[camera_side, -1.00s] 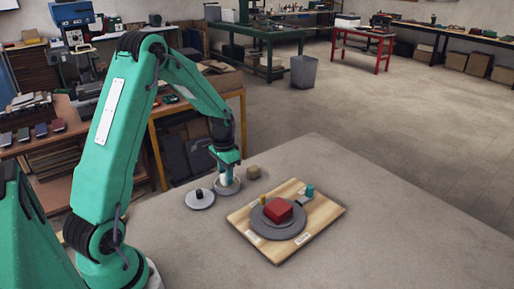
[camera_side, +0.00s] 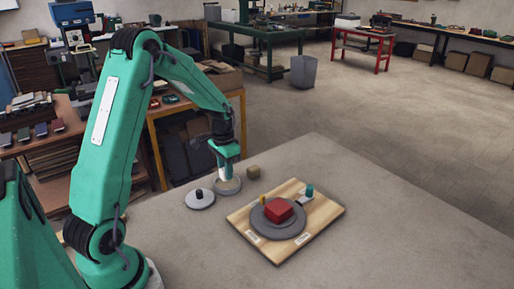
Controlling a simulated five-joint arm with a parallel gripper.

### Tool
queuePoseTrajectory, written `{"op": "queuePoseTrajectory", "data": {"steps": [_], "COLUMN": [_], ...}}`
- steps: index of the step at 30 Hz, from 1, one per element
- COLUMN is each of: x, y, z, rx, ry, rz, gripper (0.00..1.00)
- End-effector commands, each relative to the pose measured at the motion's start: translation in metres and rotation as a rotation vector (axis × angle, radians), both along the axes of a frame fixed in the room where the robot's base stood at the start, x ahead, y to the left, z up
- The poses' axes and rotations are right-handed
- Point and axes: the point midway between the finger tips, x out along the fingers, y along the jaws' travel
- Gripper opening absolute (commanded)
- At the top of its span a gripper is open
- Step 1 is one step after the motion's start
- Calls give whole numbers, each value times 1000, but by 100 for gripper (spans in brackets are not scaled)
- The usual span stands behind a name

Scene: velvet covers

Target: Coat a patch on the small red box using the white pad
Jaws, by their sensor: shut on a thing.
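The small red box (camera_side: 279,209) sits on a round grey disc (camera_side: 286,232) on a wooden board (camera_side: 324,213). My gripper (camera_side: 225,166) is shut on the white pad (camera_side: 225,174), which points down. The pad is over a shallow round dish (camera_side: 231,189) to the left of the board. I cannot tell whether the pad's lower end still touches the dish. The fingers are small here and partly hide the pad's top.
A grey round lid with a black knob (camera_side: 199,199) lies left of the dish. A small tan block (camera_side: 253,171) stands behind the board. A teal-topped piece (camera_side: 309,190) and a small yellow piece (camera_side: 262,200) are on the board. The table's right side is clear.

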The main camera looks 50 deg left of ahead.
Motion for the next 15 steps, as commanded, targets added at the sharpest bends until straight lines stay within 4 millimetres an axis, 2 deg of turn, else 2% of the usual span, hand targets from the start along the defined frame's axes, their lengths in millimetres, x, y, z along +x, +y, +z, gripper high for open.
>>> {"op": "queuePoseTrajectory", "data": {"steps": [15], "x": [1], "y": [1], "z": [30], "rx": [2], "ry": [-4], "rz": [0], "gripper": [10]}}
